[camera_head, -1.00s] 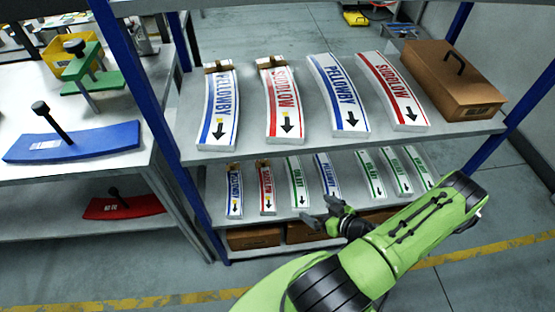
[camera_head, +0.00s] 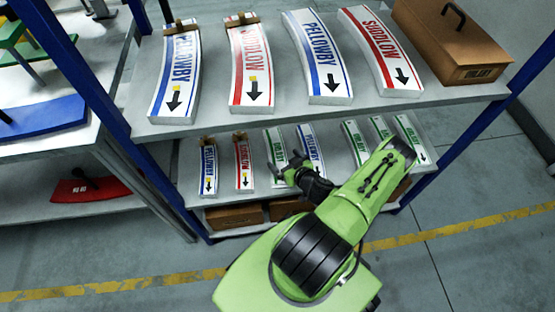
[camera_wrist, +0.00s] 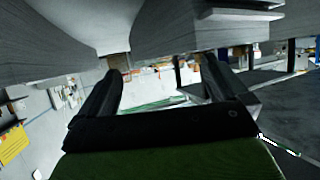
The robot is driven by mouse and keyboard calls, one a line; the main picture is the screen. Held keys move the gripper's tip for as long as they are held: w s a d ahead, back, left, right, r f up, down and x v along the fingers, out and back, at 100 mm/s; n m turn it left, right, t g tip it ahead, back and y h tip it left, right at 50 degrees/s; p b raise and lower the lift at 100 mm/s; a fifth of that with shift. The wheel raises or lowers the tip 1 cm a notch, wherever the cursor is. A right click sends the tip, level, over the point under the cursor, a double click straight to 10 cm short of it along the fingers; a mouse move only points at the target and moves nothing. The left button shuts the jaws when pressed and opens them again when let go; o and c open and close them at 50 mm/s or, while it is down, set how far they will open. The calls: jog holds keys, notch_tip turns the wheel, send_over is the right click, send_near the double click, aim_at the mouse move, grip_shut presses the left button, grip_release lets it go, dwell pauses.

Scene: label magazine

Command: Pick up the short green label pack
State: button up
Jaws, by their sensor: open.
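Several short green-and-white label packs lie on the lower shelf. One green pack (camera_head: 274,143) is between a red pack and a blue pack; others (camera_head: 355,140) lie to the right, partly behind my arm. My gripper (camera_head: 283,166) is at the shelf's front, overlapping the near end of the left green pack in the head view. I cannot tell whether it touches it. In the wrist view my gripper's fingers (camera_wrist: 163,78) are apart with nothing held between them. A thin green-and-white strip (camera_wrist: 150,105) shows beyond them; I cannot tell what it is.
The upper shelf (camera_head: 300,112) overhangs the short packs and holds long blue and red packs and a brown box (camera_head: 452,45). Short blue (camera_head: 208,170) and red (camera_head: 244,165) packs lie left of the green one. Blue posts (camera_head: 75,75) bound the rack. Floor in front is clear.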

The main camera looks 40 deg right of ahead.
aim_at(278, 155)
jog(key=b+x, duration=0.1)
jog(key=x, duration=0.2)
jog(key=shift+w+f, duration=0.25)
jog(key=shift+w, duration=0.1)
jog(key=shift+s, duration=0.1)
jog(key=c, duration=1.4)
